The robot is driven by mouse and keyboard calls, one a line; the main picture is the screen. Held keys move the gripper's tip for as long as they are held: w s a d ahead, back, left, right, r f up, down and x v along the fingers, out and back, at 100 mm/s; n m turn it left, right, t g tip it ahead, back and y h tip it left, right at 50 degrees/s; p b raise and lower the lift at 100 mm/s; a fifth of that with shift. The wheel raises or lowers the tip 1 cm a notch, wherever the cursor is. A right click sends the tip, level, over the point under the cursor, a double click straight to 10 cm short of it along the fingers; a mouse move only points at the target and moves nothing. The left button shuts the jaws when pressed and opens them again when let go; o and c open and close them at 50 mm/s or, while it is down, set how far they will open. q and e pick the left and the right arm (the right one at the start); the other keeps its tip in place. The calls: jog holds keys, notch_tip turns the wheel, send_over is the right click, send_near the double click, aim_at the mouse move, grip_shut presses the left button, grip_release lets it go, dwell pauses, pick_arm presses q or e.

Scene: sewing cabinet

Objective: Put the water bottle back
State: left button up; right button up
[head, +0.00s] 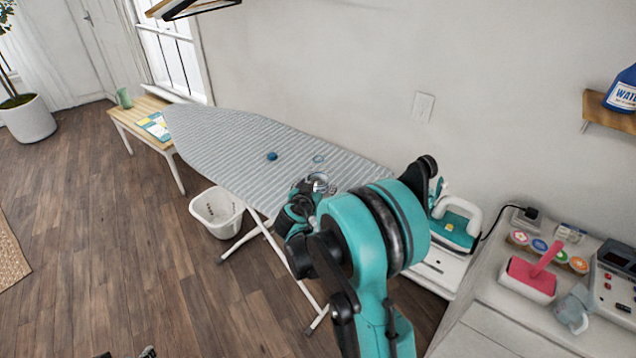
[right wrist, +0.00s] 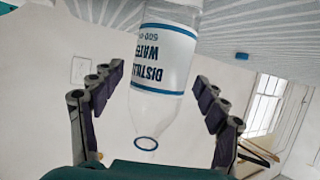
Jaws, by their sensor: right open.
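The clear water bottle (right wrist: 164,60), with a white and blue "distilled water" label, stands on the striped ironing board (head: 225,132). Its blue-ringed mouth (head: 319,158) shows in the head view, uncapped. The wrist view is upside down. My right gripper (head: 306,192) is at the board's near edge, partly hidden by my arm. In the wrist view its open fingers (right wrist: 158,82) are on either side of the bottle, with gaps on both sides. A blue cap (head: 272,156) lies on the board left of the bottle. Only dark tips, perhaps of my left gripper (head: 148,352), show at the bottom edge.
A wall shelf (head: 606,114) at right holds a blue water jug (head: 622,92). An iron (head: 455,226) stands right of my arm. A cabinet (head: 490,325) with several sewing items is at lower right. A white bin (head: 218,212) and a bench (head: 140,110) are left; floor there is open.

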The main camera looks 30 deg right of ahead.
jog(key=s+a+r+n+y, duration=0.1)
jog(key=s+a+n+y, duration=0.2)
jog(key=s+a, duration=0.3)
jog(key=s+a+r+n+g+y+p, duration=0.1)
jog(key=s+a+r+n+y, duration=0.1)
jog(key=s+a, duration=0.5)
jog(key=s+a+r+n+g+y+p, duration=0.1)
jog(key=s+a+n+y, duration=0.3)
jog(key=s, duration=1)
jog(key=a+r, duration=0.1)
jog(key=a, duration=0.2)
jog(key=shift+s+y, duration=0.15)
jog(key=shift+y, duration=0.15)
